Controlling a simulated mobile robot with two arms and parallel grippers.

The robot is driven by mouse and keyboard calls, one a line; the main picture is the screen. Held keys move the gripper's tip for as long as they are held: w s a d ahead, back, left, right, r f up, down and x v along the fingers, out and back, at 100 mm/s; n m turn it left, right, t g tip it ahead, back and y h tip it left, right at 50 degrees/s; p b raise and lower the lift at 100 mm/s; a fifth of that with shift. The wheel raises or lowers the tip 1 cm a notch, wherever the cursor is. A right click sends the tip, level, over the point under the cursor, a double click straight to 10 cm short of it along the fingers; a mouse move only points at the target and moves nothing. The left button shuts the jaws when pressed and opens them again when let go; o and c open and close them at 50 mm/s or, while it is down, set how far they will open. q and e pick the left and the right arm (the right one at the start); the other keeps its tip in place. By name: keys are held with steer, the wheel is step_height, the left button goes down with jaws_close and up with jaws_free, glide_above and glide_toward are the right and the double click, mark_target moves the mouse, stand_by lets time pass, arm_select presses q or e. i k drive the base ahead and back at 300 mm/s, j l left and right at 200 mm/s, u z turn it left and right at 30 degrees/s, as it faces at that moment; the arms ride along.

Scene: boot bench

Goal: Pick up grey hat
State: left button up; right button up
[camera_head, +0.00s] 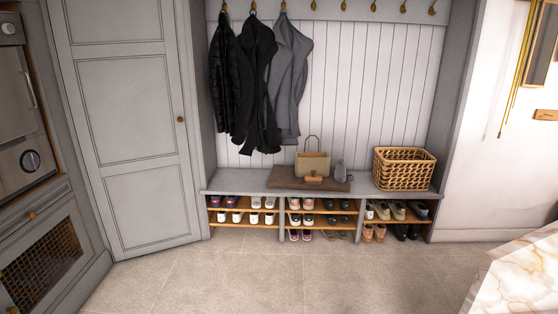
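A small grey rounded item (341,171), which looks like the grey hat, sits on the boot bench (365,190). It is at the right end of a brown cushion or mat (283,181). It is small in the head view, so its exact shape is hard to tell. A beige handbag (312,163) with a tall handle stands to its left, with a small brown item (313,180) in front of the bag. Neither of my grippers shows in the view.
A wicker basket (404,168) stands on the bench's right. Coats (257,85) hang at the left above it. Cubbies below hold several shoes (397,211). A marble top (525,275) juts in at the lower right. The tiled floor (265,275) before the bench is clear.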

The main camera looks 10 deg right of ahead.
mark_target(339, 174)
steer(key=i+l+z, duration=0.2)
steer(key=i, duration=0.9)
steer(key=i+j+z, duration=0.2)
steer(key=i, duration=0.85)
steer(key=i+l, duration=0.2)
steer(key=i, duration=0.2)
steer(key=i+l, duration=0.2)
steer(key=i, duration=0.2)
steer(key=i+l+z, duration=0.1)
steer(key=i+l, duration=0.15)
steer(key=i+l+z, duration=0.1)
steer(key=l, duration=0.25)
steer(key=i+l, duration=0.15)
steer(key=l, duration=0.15)
steer(key=i+l+z, duration=0.15)
steer(key=l, duration=0.15)
steer(key=i+l, duration=0.1)
steer(key=l, duration=0.2)
steer(key=l+z, duration=0.05)
